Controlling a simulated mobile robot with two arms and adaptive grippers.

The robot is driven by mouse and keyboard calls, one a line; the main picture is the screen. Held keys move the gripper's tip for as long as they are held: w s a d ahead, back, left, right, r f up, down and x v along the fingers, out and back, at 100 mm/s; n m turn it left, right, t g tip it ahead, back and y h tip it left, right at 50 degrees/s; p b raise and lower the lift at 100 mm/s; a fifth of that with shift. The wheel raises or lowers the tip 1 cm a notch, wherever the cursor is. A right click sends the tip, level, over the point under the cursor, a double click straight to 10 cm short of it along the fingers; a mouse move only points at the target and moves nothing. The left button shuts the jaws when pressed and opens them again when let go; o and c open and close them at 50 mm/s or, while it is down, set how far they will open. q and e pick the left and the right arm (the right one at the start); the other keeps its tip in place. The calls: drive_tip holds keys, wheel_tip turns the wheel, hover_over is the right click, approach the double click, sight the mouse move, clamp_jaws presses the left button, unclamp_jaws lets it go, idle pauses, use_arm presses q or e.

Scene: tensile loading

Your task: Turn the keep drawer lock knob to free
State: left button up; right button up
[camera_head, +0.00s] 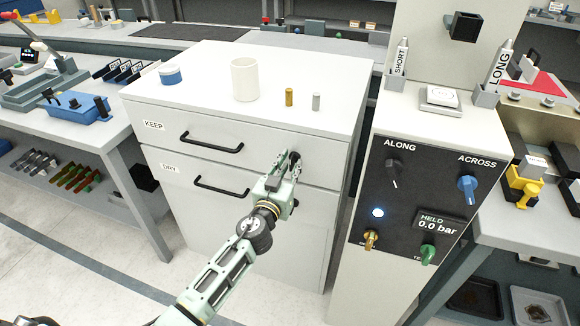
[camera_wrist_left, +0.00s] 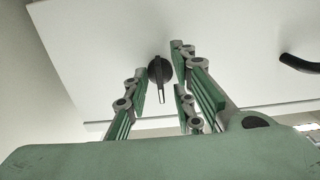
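The KEEP drawer (camera_head: 262,141) is the upper drawer of the white cabinet and looks closed. Its black lock knob (camera_head: 295,158) is at the drawer's right end, partly behind my fingers. In the left wrist view the knob (camera_wrist_left: 158,71) is round and dark, with a light-tipped pointer directed down the picture. My left gripper (camera_head: 281,168) is at the knob, its fingers pointing at the drawer front. In the left wrist view its fingers stand apart on both sides of the knob, with gaps visible. Whether any finger touches it I cannot tell. My right gripper is out of view.
The DRY drawer (camera_head: 250,207) is below, with a black handle (camera_head: 221,186). The KEEP handle (camera_head: 212,146) is left of the knob. A white cup (camera_head: 245,80) and small cylinders stand on the cabinet top. A control panel (camera_head: 410,205) with knobs stands close on the right.

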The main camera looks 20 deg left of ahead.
use_arm(q)
clamp_jaws()
idle(0.6)
drive_tip(key=m+b, duration=0.1)
drive_tip(key=m, duration=1.6)
drive_tip(key=shift+a+m, duration=0.1)
drive_tip(key=shift+m, duration=0.3)
idle(0.4)
unclamp_jaws()
drive_tip(key=shift+r, duration=0.1)
drive_tip(key=shift+s, duration=0.1)
